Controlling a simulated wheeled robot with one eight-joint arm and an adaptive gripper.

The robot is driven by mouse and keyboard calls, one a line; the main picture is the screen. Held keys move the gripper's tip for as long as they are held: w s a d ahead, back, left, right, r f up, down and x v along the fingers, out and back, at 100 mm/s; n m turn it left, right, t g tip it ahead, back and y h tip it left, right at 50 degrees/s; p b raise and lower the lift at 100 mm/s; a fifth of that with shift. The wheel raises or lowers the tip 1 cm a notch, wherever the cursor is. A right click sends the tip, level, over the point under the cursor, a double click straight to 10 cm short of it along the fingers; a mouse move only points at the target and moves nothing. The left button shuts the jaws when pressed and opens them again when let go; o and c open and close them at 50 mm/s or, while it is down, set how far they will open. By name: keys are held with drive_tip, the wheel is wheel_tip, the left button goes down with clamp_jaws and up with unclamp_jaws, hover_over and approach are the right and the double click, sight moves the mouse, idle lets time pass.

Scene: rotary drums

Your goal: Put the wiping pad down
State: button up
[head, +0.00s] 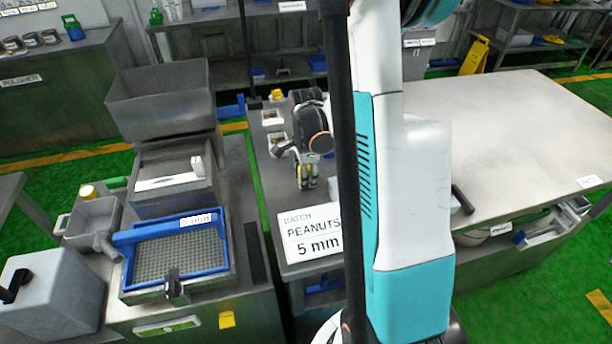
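My gripper (306,183) points down over the narrow steel table in the middle, behind the batch sign. Its fingertips show small grey and yellow parts close together. I cannot tell whether anything is between them. I cannot make out the wiping pad for certain; it may be hidden by the gripper or too small to see.
A white "PEANUTS 5 mm" sign (312,234) stands at the table's front. Small trays (272,118) sit behind the gripper. A sieve machine with a blue-framed screen (178,256) stands left. A wide steel table (520,130) at right has a clear top.

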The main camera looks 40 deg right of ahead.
drive_tip(key=shift+f, duration=0.45)
drive_tip(key=shift+w+r, duration=0.1)
drive_tip(key=shift+r, duration=0.1)
drive_tip(key=shift+d+r+p, duration=0.1)
drive_tip(key=shift+r+p, duration=0.35)
drive_tip(key=shift+p, duration=0.15)
wheel_tip(320, 180, up, 12)
drive_tip(key=p, duration=0.4)
drive_tip(key=shift+r, duration=0.15)
